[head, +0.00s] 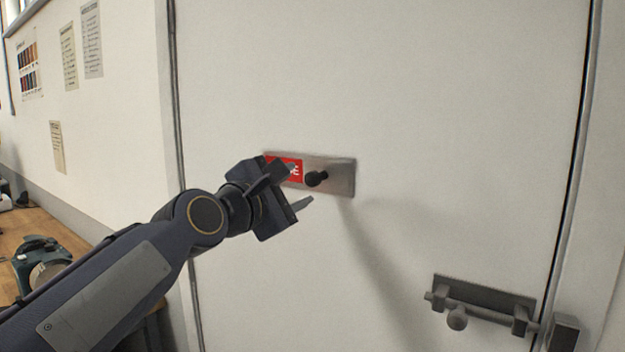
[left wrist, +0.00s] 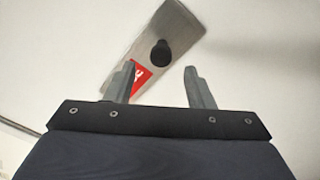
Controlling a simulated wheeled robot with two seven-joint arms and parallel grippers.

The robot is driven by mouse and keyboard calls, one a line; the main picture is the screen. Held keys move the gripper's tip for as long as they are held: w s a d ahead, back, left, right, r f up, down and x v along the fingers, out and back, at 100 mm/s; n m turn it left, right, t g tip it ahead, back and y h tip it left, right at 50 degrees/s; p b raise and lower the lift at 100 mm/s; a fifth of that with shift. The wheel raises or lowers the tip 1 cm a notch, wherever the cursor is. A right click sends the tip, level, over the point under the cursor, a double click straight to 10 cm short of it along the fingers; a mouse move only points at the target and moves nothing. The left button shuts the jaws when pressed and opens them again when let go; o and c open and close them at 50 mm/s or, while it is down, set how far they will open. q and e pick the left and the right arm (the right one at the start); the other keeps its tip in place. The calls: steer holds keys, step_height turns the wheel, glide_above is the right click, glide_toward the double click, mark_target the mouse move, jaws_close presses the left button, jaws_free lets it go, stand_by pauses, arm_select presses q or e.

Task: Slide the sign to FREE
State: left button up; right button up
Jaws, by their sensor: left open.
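The sign is a metal plate (head: 341,178) on a white door, with a black knob (head: 317,179) and a red field (head: 299,171) left of the knob. White lettering shows on the red, but only a last letter like E is readable; my gripper hides the rest. My left gripper (head: 300,186) is open, its fingers pointing at the plate, just left of the knob. In the left wrist view the knob (left wrist: 161,52) stands beyond and between the fingertips, apart from both. The red field (left wrist: 141,76) is partly behind one finger. My right gripper is not in view.
A dark metal bolt (head: 482,305) with a round knob is on the door at lower right. Papers (head: 91,40) hang on the left wall. A teal object (head: 42,262) stands on a wooden surface at left. The door face around the plate is clear.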

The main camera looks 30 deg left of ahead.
mark_target(309, 180)
arm_select(q)
steer(key=w+p, duration=0.2)
steer(key=w, duration=0.4)
steer(key=shift+w, duration=0.4)
steer(key=shift+f, duration=0.1)
jaws_close()
